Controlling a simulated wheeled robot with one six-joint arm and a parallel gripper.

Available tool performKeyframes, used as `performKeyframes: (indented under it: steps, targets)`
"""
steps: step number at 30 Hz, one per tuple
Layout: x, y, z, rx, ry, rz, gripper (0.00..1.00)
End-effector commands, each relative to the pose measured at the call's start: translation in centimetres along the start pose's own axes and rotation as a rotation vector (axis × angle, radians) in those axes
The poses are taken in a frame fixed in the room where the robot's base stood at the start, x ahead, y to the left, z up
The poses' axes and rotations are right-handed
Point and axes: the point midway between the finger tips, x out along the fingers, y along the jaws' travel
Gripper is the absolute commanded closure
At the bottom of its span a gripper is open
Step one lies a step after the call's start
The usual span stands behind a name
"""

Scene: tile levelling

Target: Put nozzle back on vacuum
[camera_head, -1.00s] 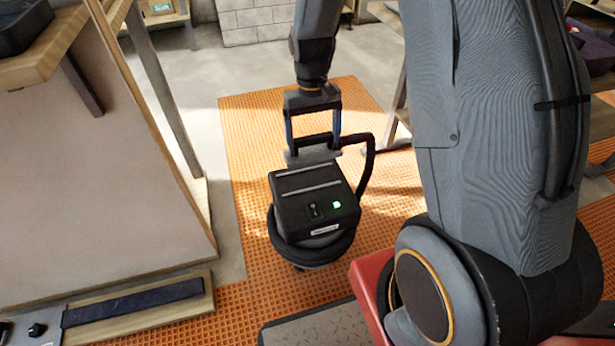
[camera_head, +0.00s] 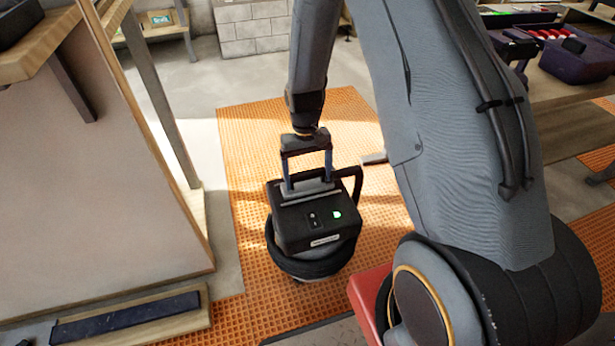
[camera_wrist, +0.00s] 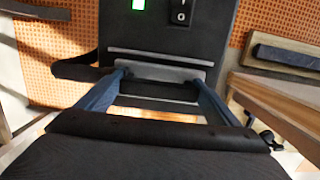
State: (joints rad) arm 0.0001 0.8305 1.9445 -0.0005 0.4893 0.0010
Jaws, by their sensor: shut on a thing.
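The vacuum (camera_head: 315,222) is a squat black unit with a round base, a switch and a lit green light. It stands upright on the orange mat. My gripper (camera_head: 308,186) reaches down from above and is shut on the grey nozzle (camera_head: 306,191), with a finger at each end. The nozzle sits low at the top rear edge of the vacuum; whether it is fully seated I cannot tell. In the wrist view the nozzle (camera_wrist: 165,72) lies between my fingertips, close against the vacuum body (camera_wrist: 170,35). The black hose (camera_head: 357,185) loops up on the right.
A wooden bench with a pale panel (camera_head: 90,190) stands at the left. A low wooden block with a dark strip (camera_head: 125,318) lies at the lower left. A workbench (camera_head: 570,95) with tools is at the right. Orange mat (camera_head: 250,130) is clear behind the vacuum.

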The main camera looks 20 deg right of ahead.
Motion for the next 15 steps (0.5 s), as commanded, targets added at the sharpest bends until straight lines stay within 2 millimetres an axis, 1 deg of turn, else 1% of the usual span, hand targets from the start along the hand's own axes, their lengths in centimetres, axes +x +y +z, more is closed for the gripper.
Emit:
performKeyframes:
  steps: [6,10,11,12,13,15]
  targets:
    - [-0.10,-0.01,-0.06,0.000,0.002,0.000,0.35]
    - [0.23,-0.01,-0.08,0.000,0.001,0.000,0.35]
    - [0.20,-0.01,-0.06,0.000,0.001,0.000,0.09]
    - [0.19,-0.01,-0.06,0.000,0.001,0.000,0.02]
    - [0.18,-0.01,-0.06,0.000,0.001,0.000,0.00]
    - [0.18,-0.01,-0.06,0.000,0.001,0.000,0.00]
